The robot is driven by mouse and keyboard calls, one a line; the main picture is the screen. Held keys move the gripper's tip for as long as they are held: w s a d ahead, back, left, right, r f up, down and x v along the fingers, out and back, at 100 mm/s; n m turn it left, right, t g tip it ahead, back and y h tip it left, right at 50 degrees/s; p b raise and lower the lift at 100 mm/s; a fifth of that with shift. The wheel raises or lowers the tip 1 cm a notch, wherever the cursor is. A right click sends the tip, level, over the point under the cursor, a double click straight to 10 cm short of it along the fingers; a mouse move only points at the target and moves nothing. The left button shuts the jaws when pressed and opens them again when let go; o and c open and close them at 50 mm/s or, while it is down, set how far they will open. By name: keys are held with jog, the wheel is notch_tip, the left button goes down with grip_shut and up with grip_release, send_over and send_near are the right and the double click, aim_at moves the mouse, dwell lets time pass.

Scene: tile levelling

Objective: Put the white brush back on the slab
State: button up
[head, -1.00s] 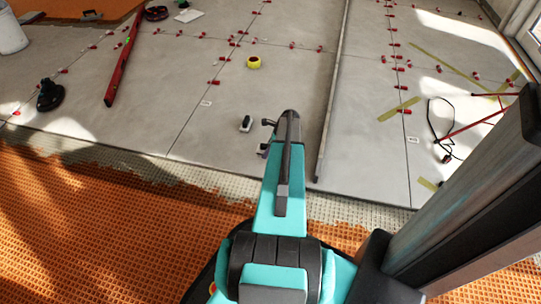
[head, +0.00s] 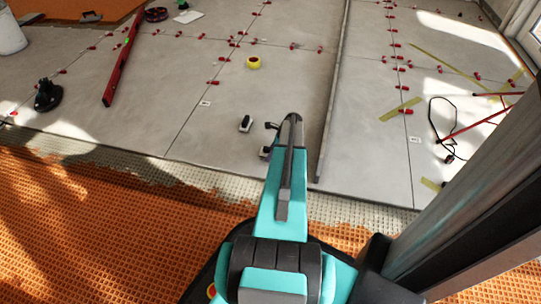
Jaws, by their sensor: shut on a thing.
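My arm reaches forward over the edge of the grey slab floor (head: 225,140). A small white and dark piece, seemingly the white brush (head: 264,153), shows at the arm's left edge. It moves along with the arm, so it appears to be held in my gripper, whose jaws are hidden behind my own arm. The rest of the brush is hidden too. Its height above the slab is hard to tell. A separate small black and white object (head: 245,123) lies on the slab just left of it, apart from it.
A yellow tape roll (head: 253,63) lies farther back. A long grey bar (head: 331,110) lies to the right. A red level (head: 122,70) and a black suction cup (head: 47,95) are at the left. Red clips line the joints. Orange matting (head: 100,235) lies in front.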

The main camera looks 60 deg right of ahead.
jog(key=shift+f, duration=0.1)
dwell(0.3)
jog(key=o, duration=1.2)
jog(key=p+v, duration=0.5)
jog(key=v, duration=0.7)
jog(key=shift+p, duration=0.35)
